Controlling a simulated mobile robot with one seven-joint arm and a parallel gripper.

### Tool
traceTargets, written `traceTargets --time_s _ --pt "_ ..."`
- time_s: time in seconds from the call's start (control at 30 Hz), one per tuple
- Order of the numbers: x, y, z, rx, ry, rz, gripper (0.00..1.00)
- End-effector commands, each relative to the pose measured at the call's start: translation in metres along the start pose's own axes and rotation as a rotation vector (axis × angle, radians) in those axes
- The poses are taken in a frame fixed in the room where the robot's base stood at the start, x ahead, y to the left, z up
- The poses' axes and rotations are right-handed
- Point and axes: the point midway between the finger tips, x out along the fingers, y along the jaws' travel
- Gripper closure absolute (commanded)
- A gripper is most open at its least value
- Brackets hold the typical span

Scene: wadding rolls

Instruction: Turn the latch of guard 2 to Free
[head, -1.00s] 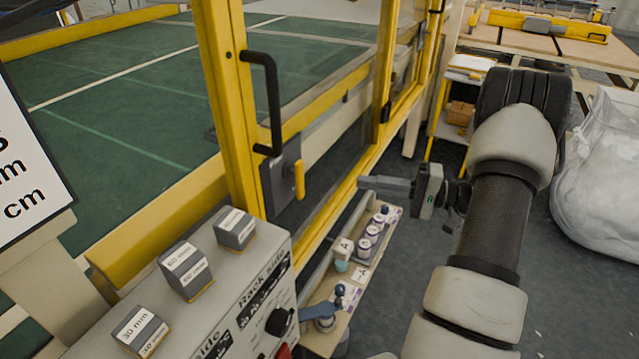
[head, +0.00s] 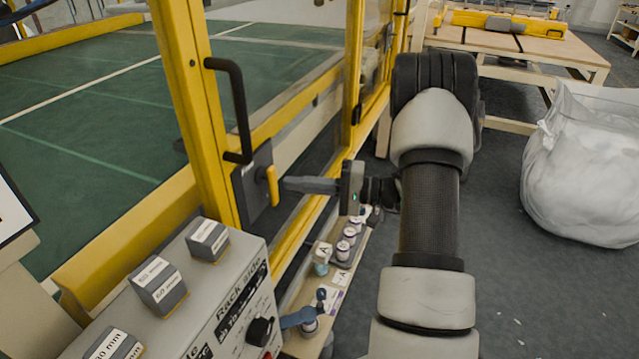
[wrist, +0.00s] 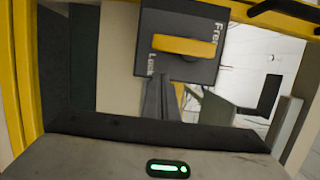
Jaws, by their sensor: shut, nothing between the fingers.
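The latch is a yellow bar handle (head: 273,186) on a dark plate (head: 246,190), fixed to the yellow guard frame (head: 190,100) below a black pull handle (head: 238,110). In the head view the bar stands upright. In the wrist view the bar (wrist: 184,46) lies across the plate (wrist: 180,14), with "Free" at the plate's right edge and a partly hidden word, seemingly "Lock", at its left. My gripper (head: 287,184) is shut and empty, its tips just right of the bar. The wrist view shows the fingers (wrist: 163,82) just below the bar; contact cannot be told. No guard number is readable.
A grey control box (head: 225,300) with knobs and labelled blocks stands below the latch. A narrow shelf (head: 300,335) with small jars lies under my gripper. A white bag (head: 585,165) stands at the right.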

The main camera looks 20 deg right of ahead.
Motion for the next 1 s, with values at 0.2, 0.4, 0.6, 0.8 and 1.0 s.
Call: traceTargets --time_s 0.2,0.4,0.6,0.8,1.0 --pt "0.004 0.000 0.024 0.001 0.003 0.001 1.00" --pt "0.005 0.000 0.029 -0.001 0.003 0.001 1.00" --pt "0.005 0.000 0.029 -0.001 0.003 0.001 1.00" --pt "0.008 0.000 0.031 0.015 0.002 -0.003 1.00" --pt "0.020 0.003 0.040 0.085 0.001 -0.022 1.00"
